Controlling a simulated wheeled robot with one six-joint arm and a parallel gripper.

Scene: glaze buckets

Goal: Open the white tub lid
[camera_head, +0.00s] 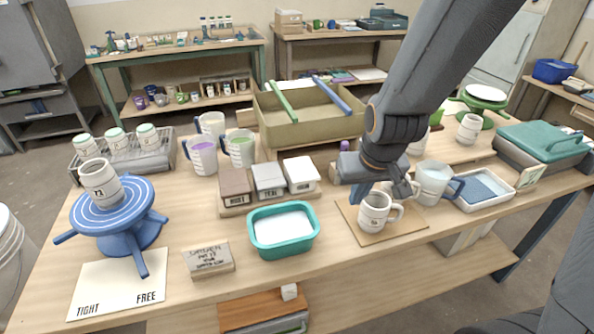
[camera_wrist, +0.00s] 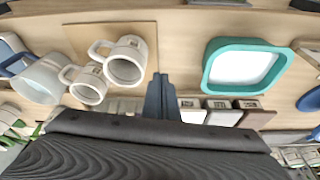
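The white tub (camera_head: 301,173) is a small box with a flat white lid, which looks closed. It stands at the right end of a row, beside a grey tub (camera_head: 268,180) and a brown tub (camera_head: 236,188), on a wooden base. In the wrist view the white tub (camera_wrist: 192,112) is just right of my fingers, partly hidden by my gripper's body. My gripper (camera_wrist: 161,76) points down over the table with its fingers together and nothing seen between them. In the head view my gripper (camera_head: 358,191) is right of the white tub, apart from it, close to the mugs.
A white mug (camera_head: 374,212) stands on a brown board (camera_head: 413,230) beside my gripper. Another small mug and a clear pitcher (camera_head: 433,181) are behind it. A teal tray (camera_head: 262,245) with white contents is in front of the tubs. A large tan basin (camera_head: 312,130) stands behind.

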